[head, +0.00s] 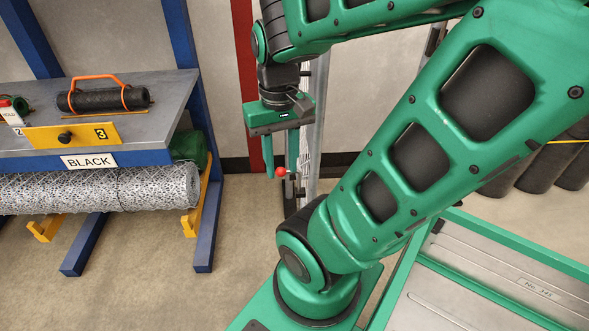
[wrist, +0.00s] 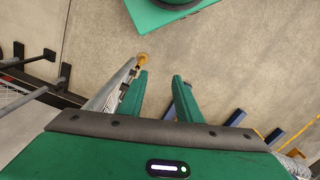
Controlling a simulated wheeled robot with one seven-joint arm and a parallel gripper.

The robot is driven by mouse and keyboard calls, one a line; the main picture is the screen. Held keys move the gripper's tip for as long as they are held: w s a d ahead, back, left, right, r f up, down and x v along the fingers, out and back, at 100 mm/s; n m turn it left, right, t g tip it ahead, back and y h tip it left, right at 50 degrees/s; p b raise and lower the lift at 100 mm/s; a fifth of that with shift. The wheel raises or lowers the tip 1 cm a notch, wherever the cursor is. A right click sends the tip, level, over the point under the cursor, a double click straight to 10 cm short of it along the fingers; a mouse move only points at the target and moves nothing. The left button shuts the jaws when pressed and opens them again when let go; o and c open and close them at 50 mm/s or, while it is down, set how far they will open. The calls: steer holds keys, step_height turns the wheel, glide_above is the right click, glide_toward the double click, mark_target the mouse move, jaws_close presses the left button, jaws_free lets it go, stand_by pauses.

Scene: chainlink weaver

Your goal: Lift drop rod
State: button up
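My gripper (head: 293,172) hangs pointing down in front of an upright grey metal post (head: 319,115) in the head view. In the wrist view my gripper (wrist: 161,73) has its two green fingers apart, with only floor visible between them. A red ball knob (head: 281,171) shows right by the fingertips in the head view; I cannot tell whether they touch. It appears to belong to the drop rod, whose shaft I cannot make out clearly. A grey tube with a yellow-brown end (wrist: 142,57) lies just left of the left finger in the wrist view.
At left, a bench (head: 172,95) bears a black roll with an orange handle (head: 103,100). A wire mesh roll (head: 100,188) lies below on yellow brackets.

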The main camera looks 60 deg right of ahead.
steer(key=shift+o, duration=0.4)
steer(key=shift+o, duration=1.2)
steer(key=shift+s+r, duration=0.15)
steer(key=shift+s, duration=0.3)
steer(key=g+h, duration=0.9)
steer(key=h, duration=0.5)
glide_toward(278, 173)
steer(key=x, duration=0.4)
steer(key=shift+s+d, duration=0.25)
steer(key=shift+s, duration=0.05)
steer(key=s+d+f+n+t+h, duration=0.1)
steer(key=s+d, duration=0.3)
steer(key=d, duration=0.5)
steer(key=shift+s+d+f+h, duration=0.15)
steer(key=shift+d+f+h, duration=0.15)
steer(key=shift+h, duration=0.3)
steer(key=shift+c, duration=0.6)
